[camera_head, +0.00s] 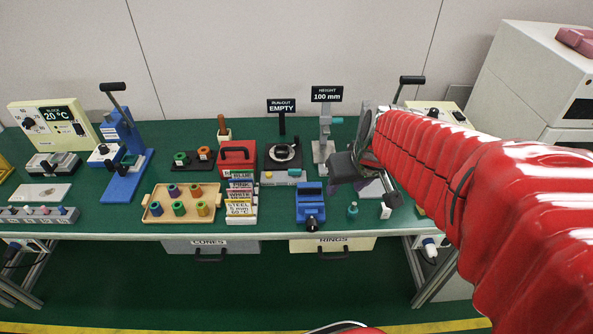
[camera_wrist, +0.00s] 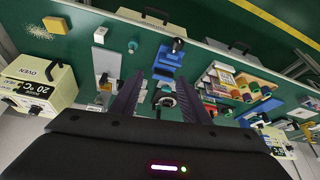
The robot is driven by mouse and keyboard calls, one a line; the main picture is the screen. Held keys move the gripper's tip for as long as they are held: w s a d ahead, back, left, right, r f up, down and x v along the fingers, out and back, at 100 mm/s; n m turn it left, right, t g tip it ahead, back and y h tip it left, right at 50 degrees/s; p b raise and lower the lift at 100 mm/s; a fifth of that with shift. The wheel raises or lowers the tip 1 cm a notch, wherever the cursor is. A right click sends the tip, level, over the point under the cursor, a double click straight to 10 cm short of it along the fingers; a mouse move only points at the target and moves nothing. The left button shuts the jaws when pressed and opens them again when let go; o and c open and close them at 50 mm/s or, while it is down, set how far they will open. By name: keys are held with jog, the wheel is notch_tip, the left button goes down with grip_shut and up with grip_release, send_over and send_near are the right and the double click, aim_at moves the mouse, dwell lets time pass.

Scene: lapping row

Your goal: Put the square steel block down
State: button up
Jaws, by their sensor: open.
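My gripper (camera_head: 346,167) is above the right part of the bench, and its two dark fingers are apart in the wrist view (camera_wrist: 163,80). No block is seen held between them. I cannot surely pick out the square steel block. A small pale block (camera_head: 385,212) stands near the front edge, right of my gripper; it also shows in the wrist view (camera_wrist: 100,36), but its material is unclear. A flat grey plate (camera_head: 372,188) lies partly behind my gripper. The height gauge (camera_head: 323,142), whose sign reads 100 mm, stands just left of my gripper.
A blue vise (camera_head: 311,202) and a small teal bottle (camera_head: 352,211) are near the front edge. The run-out gauge (camera_head: 283,152), with a sign reading EMPTY, stands behind the vise. A wooden tray (camera_head: 148,215) of coloured spools is further left. My arm hides the bench's right end.

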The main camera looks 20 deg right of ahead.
jog(key=s+a+r+n, duration=0.1)
jog(key=s+a+r, duration=0.4)
jog(key=s+a, duration=0.5)
jog(key=shift+a+r+t, duration=0.15)
jog(key=shift+a+t, duration=0.15)
jog(key=shift+a, duration=0.1)
jog(key=shift+d, duration=0.1)
